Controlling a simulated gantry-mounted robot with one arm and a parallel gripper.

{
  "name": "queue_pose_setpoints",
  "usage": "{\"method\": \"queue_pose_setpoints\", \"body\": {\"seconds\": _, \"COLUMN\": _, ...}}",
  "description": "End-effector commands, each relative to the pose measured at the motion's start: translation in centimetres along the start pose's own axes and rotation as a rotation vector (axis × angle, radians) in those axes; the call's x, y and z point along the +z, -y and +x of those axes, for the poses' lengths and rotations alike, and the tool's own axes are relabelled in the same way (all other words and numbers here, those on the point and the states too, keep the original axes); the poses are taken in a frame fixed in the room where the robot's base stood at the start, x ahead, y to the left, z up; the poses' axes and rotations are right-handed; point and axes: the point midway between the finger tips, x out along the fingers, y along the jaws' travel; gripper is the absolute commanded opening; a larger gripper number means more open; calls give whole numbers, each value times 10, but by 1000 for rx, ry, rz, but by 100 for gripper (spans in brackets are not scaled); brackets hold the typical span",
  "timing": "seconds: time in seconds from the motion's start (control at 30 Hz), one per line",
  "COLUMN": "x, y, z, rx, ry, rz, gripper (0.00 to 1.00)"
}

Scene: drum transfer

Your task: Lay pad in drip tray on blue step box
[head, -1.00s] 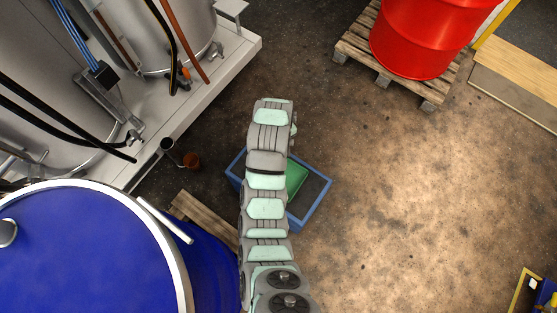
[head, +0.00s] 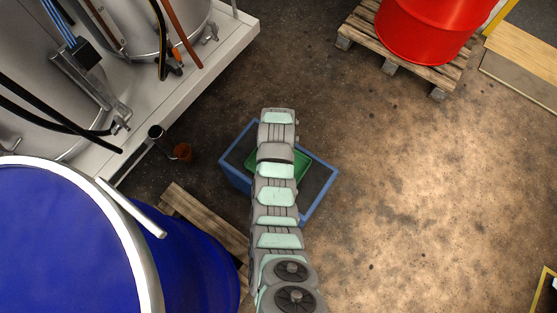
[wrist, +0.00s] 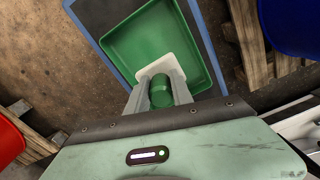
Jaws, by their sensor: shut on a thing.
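My gripper (wrist: 158,98) is shut on a green cylinder (wrist: 161,91) that stands against a white pad (wrist: 160,68). The pad appears over the near end of the green drip tray (wrist: 150,35) in the wrist view; I cannot tell whether it touches the tray floor. The tray lies on the dark top of the blue step box (wrist: 93,25). In the head view my arm hides my gripper, the pad and the middle of the tray. The tray's green edge (head: 303,164) shows beside my arm, inside the blue rim of the step box (head: 321,199).
A large blue drum (head: 60,240) stands at lower left near a wooden pallet (head: 205,219). A red drum (head: 428,28) on another pallet (head: 400,68) is at upper right. Tanks on a pale plinth (head: 200,85) fill the upper left.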

Motion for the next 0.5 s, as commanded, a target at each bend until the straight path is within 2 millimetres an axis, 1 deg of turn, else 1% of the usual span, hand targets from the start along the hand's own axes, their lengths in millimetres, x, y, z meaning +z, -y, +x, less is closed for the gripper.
{"method": "queue_pose_setpoints", "body": {"seconds": 0.03, "x": 1, "y": 0, "z": 17, "rx": -3, "ry": 3, "rz": 0, "gripper": 0}}
{"method": "queue_pose_setpoints", "body": {"seconds": 0.1, "x": 1, "y": 1, "z": 31, "rx": -4, "ry": 3, "rz": 1, "gripper": 0}}
{"method": "queue_pose_setpoints", "body": {"seconds": 0.2, "x": 0, "y": 0, "z": 43, "rx": -1, "ry": 1, "rz": 0, "gripper": 0}}
{"method": "queue_pose_setpoints", "body": {"seconds": 0.37, "x": 0, "y": 0, "z": 51, "rx": -1, "ry": 1, "rz": 1, "gripper": 0}}
{"method": "queue_pose_setpoints", "body": {"seconds": 0.5, "x": -1, "y": -1, "z": 66, "rx": 2, "ry": -2, "rz": 0, "gripper": 0}}
